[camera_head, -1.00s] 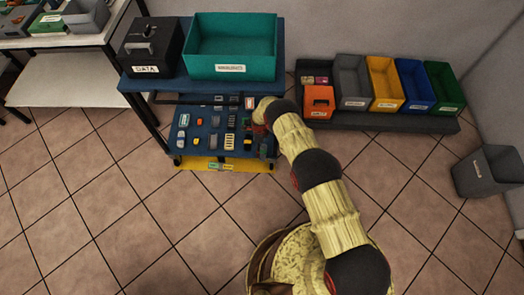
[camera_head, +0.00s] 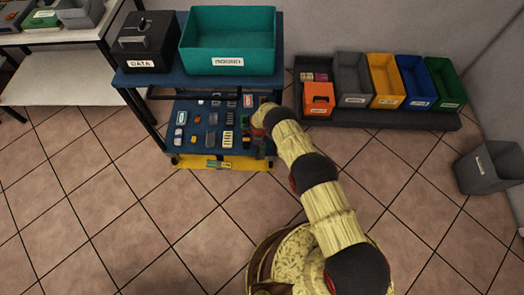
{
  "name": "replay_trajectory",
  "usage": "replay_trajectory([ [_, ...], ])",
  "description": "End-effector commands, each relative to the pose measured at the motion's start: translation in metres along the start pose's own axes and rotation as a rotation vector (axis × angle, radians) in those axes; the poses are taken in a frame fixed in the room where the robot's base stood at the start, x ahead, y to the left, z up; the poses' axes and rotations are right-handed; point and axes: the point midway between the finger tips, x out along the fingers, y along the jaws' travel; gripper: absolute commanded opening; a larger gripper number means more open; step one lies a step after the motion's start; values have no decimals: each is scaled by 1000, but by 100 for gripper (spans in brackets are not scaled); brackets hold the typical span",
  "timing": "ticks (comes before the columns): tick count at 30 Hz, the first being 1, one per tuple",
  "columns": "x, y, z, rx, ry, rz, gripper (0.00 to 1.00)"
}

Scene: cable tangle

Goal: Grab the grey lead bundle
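I cannot pick out a grey lead bundle for certain. Several small parts lie in rows on the blue middle shelf (camera_head: 190,150) of the cart, among them a grey piece (camera_head: 212,118) and other grey, black, white and orange ones. My gripper (camera_head: 260,138) is over the right end of that shelf, at the end of my pale, dark-jointed arm. It is small, dark and mostly covered by my wrist. I cannot see whether its fingers are open or hold anything, or whether it touches the parts beneath it.
A teal bin (camera_head: 232,62) and a black box (camera_head: 148,55) labelled DATA stand on the cart's top, behind the shelf. Coloured bins, including a blue one (camera_head: 417,90), stand at right. A grey bin (camera_head: 487,167) is far right. The tiled floor in front is clear.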

Motion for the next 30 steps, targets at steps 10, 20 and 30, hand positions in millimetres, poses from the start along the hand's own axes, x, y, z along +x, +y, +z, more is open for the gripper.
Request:
replay_trajectory([
  [10,0,0,0,0,0,0,68],
  [20,0,0,0,0,0,0,57],
  [30,-20,-2,1,0,-1,-2,57],
])
